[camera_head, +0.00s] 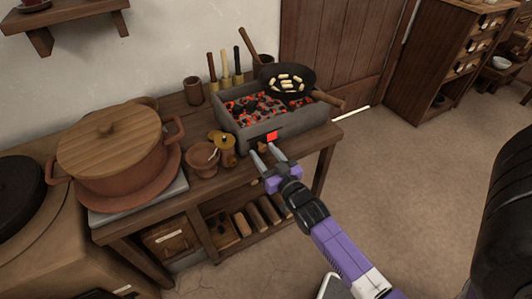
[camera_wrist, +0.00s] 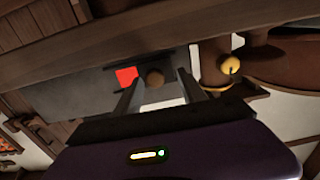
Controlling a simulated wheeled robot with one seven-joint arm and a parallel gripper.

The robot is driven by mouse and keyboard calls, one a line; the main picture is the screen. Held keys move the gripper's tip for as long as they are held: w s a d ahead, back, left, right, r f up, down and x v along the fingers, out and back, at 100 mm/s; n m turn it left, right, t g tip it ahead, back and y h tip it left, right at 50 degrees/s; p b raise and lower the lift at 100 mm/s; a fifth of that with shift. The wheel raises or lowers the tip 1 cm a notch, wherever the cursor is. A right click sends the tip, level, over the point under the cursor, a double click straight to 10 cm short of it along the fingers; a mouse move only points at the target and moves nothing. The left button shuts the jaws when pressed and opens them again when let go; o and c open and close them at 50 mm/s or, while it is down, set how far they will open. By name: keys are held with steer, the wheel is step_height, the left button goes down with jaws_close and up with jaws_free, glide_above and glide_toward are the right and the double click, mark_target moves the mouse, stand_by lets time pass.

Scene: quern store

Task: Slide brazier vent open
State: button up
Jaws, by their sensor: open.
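The grey stone brazier (camera_head: 228,119) sits on the wooden table, full of glowing coals. A glowing red vent opening (camera_head: 272,136) shows in its front wall; it also shows in the wrist view (camera_wrist: 126,76). A round brown vent knob (camera_wrist: 155,78) sits beside the red opening, to its right in the wrist view. My gripper (camera_head: 262,151) is open at the brazier's front. In the wrist view its fingers (camera_wrist: 160,86) stand on either side of the knob, with gaps visible. I cannot tell whether the fingertips reach past the knob.
A dark pan (camera_head: 288,83) with pale pieces rests over the brazier's back right. A large lidded pot (camera_head: 120,170) is farther left. The floor to the right is clear.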

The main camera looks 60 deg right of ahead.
steer(key=shift+s+a, duration=0.15)
steer(key=shift+s, duration=0.3)
steer(key=v, duration=0.7)
steer(key=shift+w, duration=0.1)
steer(key=s+a+r+n+y+p, duration=0.2)
steer(key=s+a+r+y+p, duration=0.1)
steer(key=s+a+r, duration=0.2)
steer(key=s+a+r+n+y+p, duration=0.2)
steer(key=s+a+r, duration=0.4)
steer(key=a+r, duration=0.3)
steer(key=s+a+r+n+y+p, duration=0.2)
steer(key=s+a+r+y+p, duration=0.2)
steer(key=a, duration=0.9)
step_height(320, 180, up, 3)
steer(key=shift+s+r+n+y+p, duration=0.1)
steer(key=shift+s+n+y+p, duration=0.25)
steer(key=shift+s+p, duration=0.7)
